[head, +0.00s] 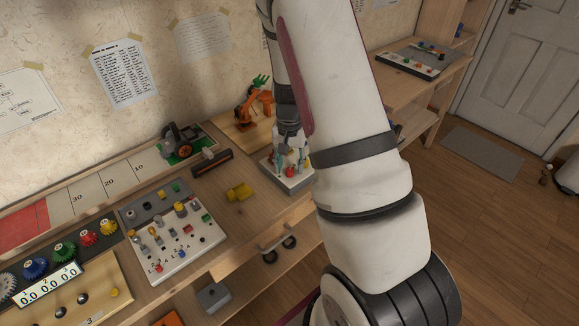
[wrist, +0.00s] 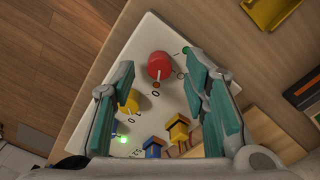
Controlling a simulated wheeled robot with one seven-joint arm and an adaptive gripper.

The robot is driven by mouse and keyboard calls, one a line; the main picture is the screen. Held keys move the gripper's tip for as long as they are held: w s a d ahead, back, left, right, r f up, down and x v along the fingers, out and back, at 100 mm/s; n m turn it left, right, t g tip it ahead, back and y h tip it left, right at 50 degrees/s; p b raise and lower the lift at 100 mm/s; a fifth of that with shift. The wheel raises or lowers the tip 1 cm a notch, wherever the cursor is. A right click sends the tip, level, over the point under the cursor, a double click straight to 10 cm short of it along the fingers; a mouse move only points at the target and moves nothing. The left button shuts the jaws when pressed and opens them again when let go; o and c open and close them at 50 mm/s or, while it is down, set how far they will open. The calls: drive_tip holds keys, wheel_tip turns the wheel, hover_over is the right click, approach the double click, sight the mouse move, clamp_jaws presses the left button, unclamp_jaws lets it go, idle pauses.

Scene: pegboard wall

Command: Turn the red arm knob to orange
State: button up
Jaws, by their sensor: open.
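The red knob (wrist: 160,62) sits on a white panel (wrist: 150,35) in the wrist view. Its short pale pointer line faces down in the picture, towards a small orange dot (wrist: 155,85). A green mark (wrist: 186,50) lies at its upper right. My gripper (wrist: 159,68) is open, its teal fingers on either side of the red knob with gaps; I cannot tell its height above the knob.
Near the left finger is a yellow knob (wrist: 130,102); a blue knob (wrist: 153,148) and a yellow-orange knob (wrist: 177,128) are closer to my wrist. A green light (wrist: 123,140) glows. An orange toy arm (head: 252,100) and yellow block (head: 239,192) are on the bench.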

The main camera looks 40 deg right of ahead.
sight(289, 170)
wheel_tip(289, 170, up, 11)
drive_tip(key=shift+f, duration=0.15)
idle(0.6)
drive_tip(key=s+a+r+n+t, duration=0.2)
drive_tip(key=s+a+r+n, duration=0.45)
drive_tip(key=a+r, duration=0.75)
drive_tip(key=s+a+r+n+t, duration=0.1)
drive_tip(key=s+a+r+n, duration=0.1)
drive_tip(key=s, duration=0.6)
drive_tip(key=s+a+r+n+t+p, duration=0.1)
drive_tip(key=s+a+r, duration=0.2)
drive_tip(key=s, duration=0.5)
drive_tip(key=shift+a+r+n, duration=0.35)
